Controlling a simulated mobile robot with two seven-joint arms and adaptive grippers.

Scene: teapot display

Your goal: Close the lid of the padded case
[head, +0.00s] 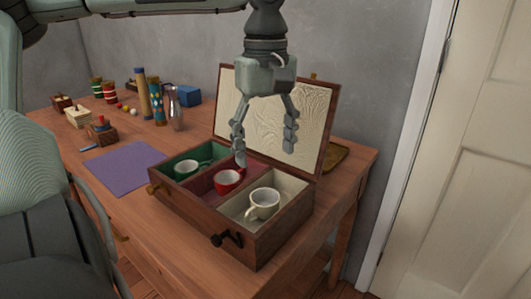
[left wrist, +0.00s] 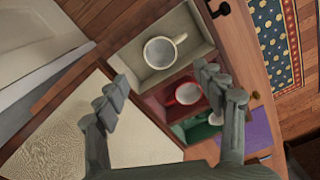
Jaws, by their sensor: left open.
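The padded case (head: 262,243) stands open on the wooden table. Its lid (head: 320,120), wood-framed with a cream lining, is raised at the back; the lining also shows in the left wrist view (left wrist: 140,140). Three lined compartments hold cups: a white cup in the green one (head: 187,169), a red cup (head: 228,181) in the red one, and a cream cup (head: 264,204) in the cream one. My left gripper (head: 264,155) is open and empty, above the case and in front of the lid, fingers pointing down. My right gripper is not in view.
A purple cloth (head: 122,167) lies left of the case. Farther back are a metal flask (head: 175,110), a blue box (head: 187,95), tubes and small boxes. A wall is behind the table; a white door (head: 470,170) is at right.

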